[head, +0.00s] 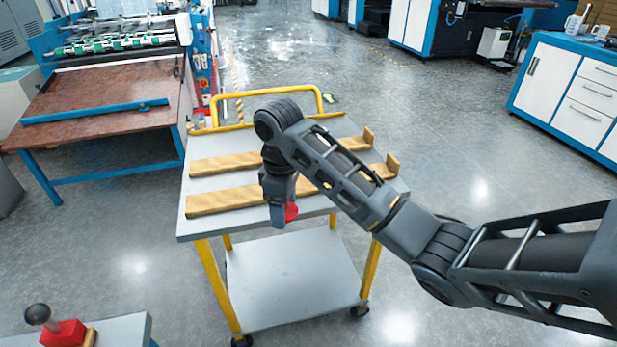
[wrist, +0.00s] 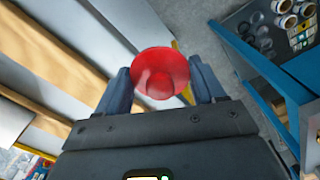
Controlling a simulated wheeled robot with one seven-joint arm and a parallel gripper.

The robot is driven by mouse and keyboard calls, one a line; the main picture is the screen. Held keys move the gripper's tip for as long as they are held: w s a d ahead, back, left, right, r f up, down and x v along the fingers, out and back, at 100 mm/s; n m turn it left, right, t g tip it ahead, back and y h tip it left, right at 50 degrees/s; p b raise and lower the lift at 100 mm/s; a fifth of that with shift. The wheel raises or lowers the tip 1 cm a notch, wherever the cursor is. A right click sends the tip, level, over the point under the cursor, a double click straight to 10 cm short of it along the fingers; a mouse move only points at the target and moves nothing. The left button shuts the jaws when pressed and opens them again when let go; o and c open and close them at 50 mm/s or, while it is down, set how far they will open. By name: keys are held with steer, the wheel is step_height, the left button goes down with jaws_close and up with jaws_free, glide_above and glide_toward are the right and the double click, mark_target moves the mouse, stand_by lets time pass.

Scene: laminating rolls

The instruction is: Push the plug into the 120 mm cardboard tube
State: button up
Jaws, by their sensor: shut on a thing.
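My gripper (head: 283,214) is shut on a red plug (head: 291,211), held in front of the near edge of the grey cart. In the wrist view the red plug (wrist: 160,74) shows as a round, dished disc between the two fingers of my gripper (wrist: 160,85). In the head view a finger partly hides it. I cannot make out a cardboard tube for certain in either view.
The grey-topped cart (head: 335,215) carries two wooden rails (head: 240,198) with raised right ends. A red block with a black knob (head: 65,333) stands on a grey top (head: 125,328) at lower left. A brown-topped machine (head: 95,95) stands left.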

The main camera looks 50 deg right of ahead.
steer(key=a+f+m, duration=0.2)
steer(key=a+f, duration=0.1)
steer(key=a, duration=0.4)
steer(key=a+f+m, duration=0.3)
steer(key=a+f, duration=0.1)
steer(key=a, duration=0.4)
steer(key=shift+a+f, duration=0.15)
steer(key=shift+a, duration=0.1)
steer(key=shift+a, duration=0.1)
